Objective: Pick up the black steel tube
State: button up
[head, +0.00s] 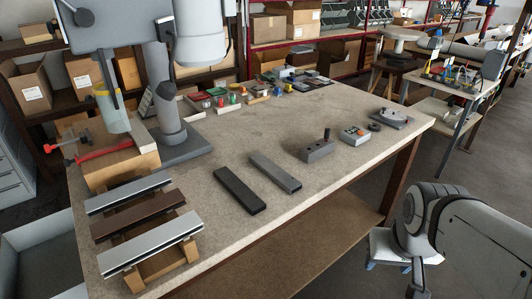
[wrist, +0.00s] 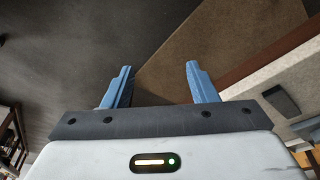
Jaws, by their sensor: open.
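The black steel tube (head: 240,190) lies flat near the middle of the bench (head: 345,105) in the head view. A similar grey tube (head: 275,172) lies just to its right, roughly parallel, with a gap between them. My gripper (head: 398,275) hangs off the bench's right side, well away from the tube. In the wrist view its two blue fingers (wrist: 158,68) are apart with nothing between them. The wrist view also shows a dark block-like thing (wrist: 281,100) on the bench at the right; I cannot tell which object it is.
A rack with metal and brown profiles (head: 145,222) stands at the bench's front left. A grey block with a peg (head: 317,148), a small button box (head: 354,135) and a round-topped device (head: 391,117) line the right side. Bare bench surrounds the tubes.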

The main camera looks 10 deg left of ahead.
jog(key=o, duration=0.4)
jog(key=w+a+f+t, duration=0.1)
jog(key=w, duration=0.3)
jog(key=w+a+f+n+t, duration=0.1)
jog(key=w, duration=0.3)
jog(key=w+a+f+n+t, duration=0.1)
jog(key=w+a, duration=0.1)
jog(key=w, duration=0.2)
jog(key=shift+w+b, duration=0.3)
jog(key=shift+w, duration=0.05)
jog(key=shift+o, duration=0.2)
jog(key=n+t+y, duration=0.3)
jog(key=n+y, duration=0.5)
jog(key=y, duration=0.3)
send_near(249, 197)
jog(key=x, duration=0.2)
jog(key=r+x, duration=0.1)
jog(key=x, duration=0.1)
jog(key=shift+w+a+f+b, duration=0.1)
jog(key=shift+a+b, duration=0.15)
jog(key=shift+b, duration=0.15)
jog(key=shift+m+h, duration=0.3)
jog(key=shift+f+p+x, duration=0.15)
jog(key=shift+p+x, duration=0.05)
jog(key=shift+x, duration=1.25)
jog(key=shift+f+p+x, duration=0.15)
jog(key=shift+x, duration=1.3)
